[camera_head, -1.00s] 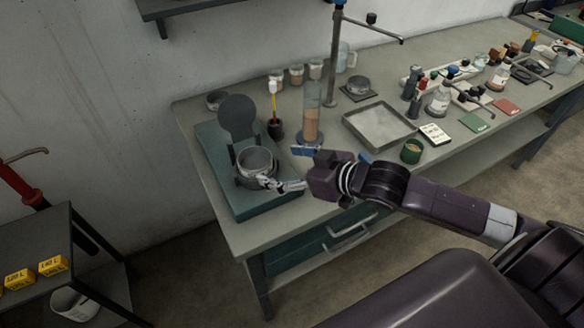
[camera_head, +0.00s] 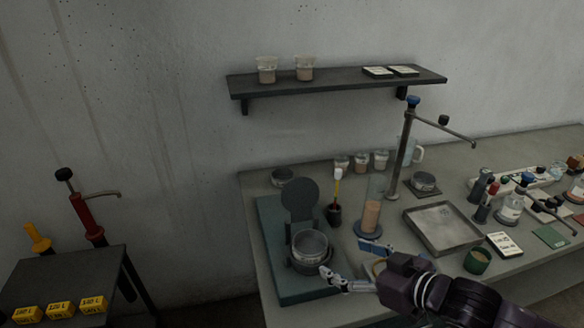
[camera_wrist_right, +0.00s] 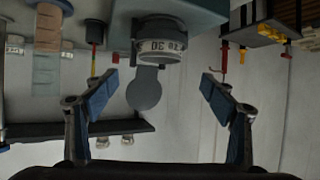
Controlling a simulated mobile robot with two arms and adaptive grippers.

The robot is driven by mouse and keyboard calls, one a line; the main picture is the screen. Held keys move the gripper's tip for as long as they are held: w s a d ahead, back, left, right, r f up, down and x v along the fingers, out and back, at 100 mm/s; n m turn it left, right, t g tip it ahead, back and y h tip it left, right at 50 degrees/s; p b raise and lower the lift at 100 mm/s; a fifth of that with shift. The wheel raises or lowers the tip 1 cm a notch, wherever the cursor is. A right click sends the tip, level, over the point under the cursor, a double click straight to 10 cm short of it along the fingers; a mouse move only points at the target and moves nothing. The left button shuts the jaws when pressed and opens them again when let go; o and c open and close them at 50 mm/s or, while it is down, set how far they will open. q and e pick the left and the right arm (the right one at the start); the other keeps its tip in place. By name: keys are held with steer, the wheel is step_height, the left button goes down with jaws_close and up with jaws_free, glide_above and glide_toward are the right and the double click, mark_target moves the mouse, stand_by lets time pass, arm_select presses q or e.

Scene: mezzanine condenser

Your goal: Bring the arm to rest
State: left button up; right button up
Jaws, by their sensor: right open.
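My right gripper (camera_head: 345,259) is open and empty at the front right of a round metal pot (camera_head: 310,244) in the head view. One silvery finger lies near the pot's lower right side; whether it touches cannot be told. The pot sits on a teal base (camera_head: 272,240) with a round dark lid or disc (camera_head: 299,197) standing behind it. In the right wrist view the spread blue-padded fingers of the gripper (camera_wrist_right: 160,82) have nothing between them, and the pot (camera_wrist_right: 160,48) shows beyond, upside down. My left gripper is out of view.
The bench holds a tall cylinder (camera_head: 371,215), a metal tray (camera_head: 442,228), a green cup (camera_head: 477,261) and a clamp stand (camera_head: 404,150). A wall shelf (camera_head: 335,82) hangs above.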

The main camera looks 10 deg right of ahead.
steer(key=s+a+f+m+g+h, duration=0.25)
steer(key=s+f+g+h, duration=0.4)
steer(key=s+f, duration=1.35)
step_height(320, 180, down, 24)
steer(key=s+g+y+b, duration=0.1)
steer(key=s+g, duration=0.2)
arm_select(q)
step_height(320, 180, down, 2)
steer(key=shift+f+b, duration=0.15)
steer(key=shift+b, duration=0.45)
arm_select(e)
steer(key=s+d+f, duration=0.2)
steer(key=s+f, duration=0.6)
steer(key=f, duration=0.1)
steer(key=s+d+f+g, duration=0.1)
steer(key=s+f, duration=0.8)
steer(key=f, duration=0.1)
steer(key=shift+s+d, duration=0.25)
steer(key=shift+d, duration=0.1)
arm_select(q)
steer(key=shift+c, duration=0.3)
arm_select(e)
steer(key=shift+c, duration=0.2)
